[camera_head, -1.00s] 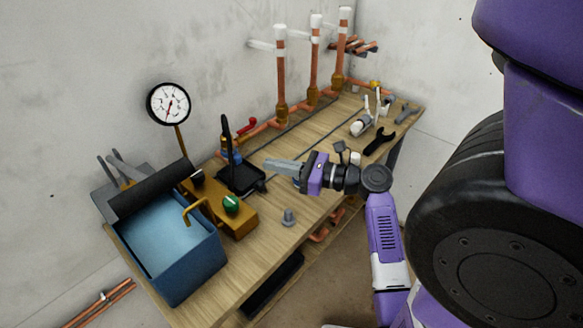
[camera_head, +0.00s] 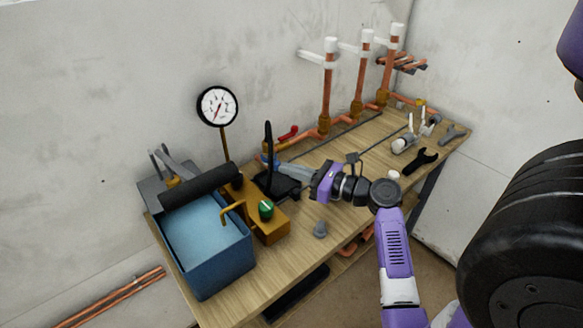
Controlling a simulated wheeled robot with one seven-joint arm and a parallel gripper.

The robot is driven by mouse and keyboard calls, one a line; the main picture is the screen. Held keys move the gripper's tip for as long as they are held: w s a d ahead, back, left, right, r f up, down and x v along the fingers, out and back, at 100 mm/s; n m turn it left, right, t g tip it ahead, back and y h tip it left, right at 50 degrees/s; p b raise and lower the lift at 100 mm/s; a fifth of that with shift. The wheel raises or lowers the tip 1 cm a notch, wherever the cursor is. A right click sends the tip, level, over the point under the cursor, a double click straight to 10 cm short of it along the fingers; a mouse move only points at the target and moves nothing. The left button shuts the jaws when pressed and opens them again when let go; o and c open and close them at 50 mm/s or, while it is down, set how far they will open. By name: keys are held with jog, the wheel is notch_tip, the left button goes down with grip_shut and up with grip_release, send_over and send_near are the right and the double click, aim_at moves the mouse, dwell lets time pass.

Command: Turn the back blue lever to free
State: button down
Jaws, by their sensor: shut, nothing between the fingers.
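A small blue part (camera_head: 269,160), perhaps the blue lever, shows on the far side of the bench near the wall. It is partly hidden behind a black upright piece on a black tray (camera_head: 281,187), so its angle cannot be told. No second blue lever can be made out. My gripper (camera_head: 283,168) is shut and empty. It reaches left over the bench, its tips just right of the blue part in the picture. Whether they touch it cannot be told.
A red lever (camera_head: 289,132) sits on the copper pipe behind. A brass block with a green knob (camera_head: 266,209), a blue tank (camera_head: 226,262) and a gauge (camera_head: 217,106) stand left. Copper risers (camera_head: 327,95) stand at the back; a black wrench (camera_head: 420,160) lies right.

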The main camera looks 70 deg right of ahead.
jog(key=w+a+p, duration=0.1)
jog(key=a+p, duration=0.1)
jog(key=p, duration=0.2)
jog(key=shift+w, duration=0.3)
jog(key=shift+a, duration=0.1)
